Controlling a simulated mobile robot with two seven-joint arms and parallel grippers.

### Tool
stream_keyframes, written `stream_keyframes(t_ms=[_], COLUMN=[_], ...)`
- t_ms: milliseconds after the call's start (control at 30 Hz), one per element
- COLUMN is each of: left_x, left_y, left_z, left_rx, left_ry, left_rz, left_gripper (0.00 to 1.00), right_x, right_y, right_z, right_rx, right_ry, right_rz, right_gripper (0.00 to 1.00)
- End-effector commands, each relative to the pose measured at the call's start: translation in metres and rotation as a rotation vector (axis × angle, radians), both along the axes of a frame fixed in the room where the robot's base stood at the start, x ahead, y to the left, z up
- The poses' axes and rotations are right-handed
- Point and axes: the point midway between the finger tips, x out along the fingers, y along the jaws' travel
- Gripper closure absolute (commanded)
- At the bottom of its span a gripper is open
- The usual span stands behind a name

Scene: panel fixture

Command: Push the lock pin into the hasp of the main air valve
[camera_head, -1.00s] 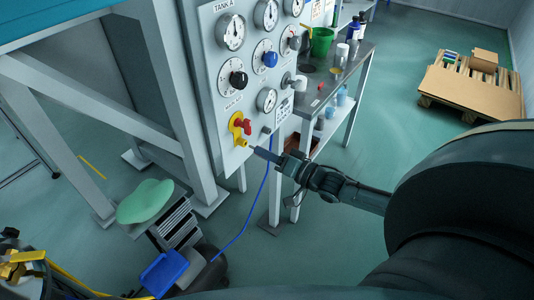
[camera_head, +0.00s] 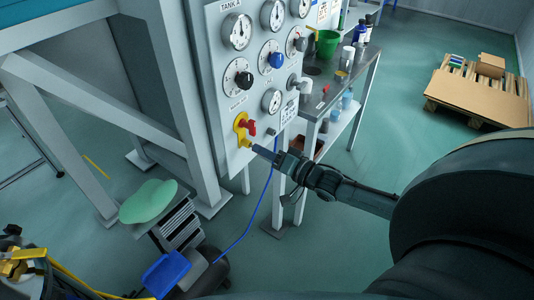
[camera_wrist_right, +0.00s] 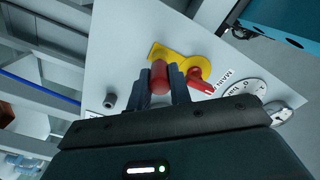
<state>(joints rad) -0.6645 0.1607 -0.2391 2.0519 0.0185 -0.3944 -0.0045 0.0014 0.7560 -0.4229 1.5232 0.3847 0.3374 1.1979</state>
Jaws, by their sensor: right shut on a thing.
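The main air valve is low on the grey panel, with a red handle (camera_head: 251,128) and a yellow hasp plate (camera_head: 240,125). In the right wrist view the red handle (camera_wrist_right: 198,80) and the yellow plate (camera_wrist_right: 182,60) are just beyond my fingers. My right gripper (camera_head: 255,149) is at the lower end of the hasp. It is shut on the red lock pin (camera_wrist_right: 158,78), which points at the yellow plate. The pin's front end meets or overlaps the yellow; how deep it sits cannot be told. My left gripper is not in view.
Gauges and knobs, including a black knob (camera_head: 243,79) and a blue knob (camera_head: 276,60), sit above the valve. A small grey fitting (camera_wrist_right: 110,100) sticks out of the panel beside my fingers. A blue hose (camera_head: 262,200) hangs below. A bench (camera_head: 350,95) stands right of the panel.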

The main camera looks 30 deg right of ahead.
Motion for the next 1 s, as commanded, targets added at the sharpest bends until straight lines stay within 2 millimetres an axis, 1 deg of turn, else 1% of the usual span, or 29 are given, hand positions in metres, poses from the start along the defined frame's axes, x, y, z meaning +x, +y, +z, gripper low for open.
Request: stream_keyframes(t_ms=[633, 667, 933, 1000], left_x=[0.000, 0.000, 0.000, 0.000], left_y=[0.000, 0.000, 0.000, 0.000], left_z=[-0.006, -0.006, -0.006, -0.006], left_rx=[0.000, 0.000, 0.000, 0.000], left_ry=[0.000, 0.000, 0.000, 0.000], left_rz=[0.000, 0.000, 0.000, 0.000], left_gripper=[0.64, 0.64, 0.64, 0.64], right_x=[0.013, 0.013, 0.013, 0.013], right_y=[0.006, 0.006, 0.005, 0.005], right_z=[0.000, 0.000, 0.000, 0.000], right_rx=[0.001, 0.001, 0.001, 0.001], right_ry=[0.000, 0.000, 0.000, 0.000], right_rz=[-0.001, 0.000, 0.000, 0.000], right_gripper=[1.00, 0.78, 0.55, 0.54])
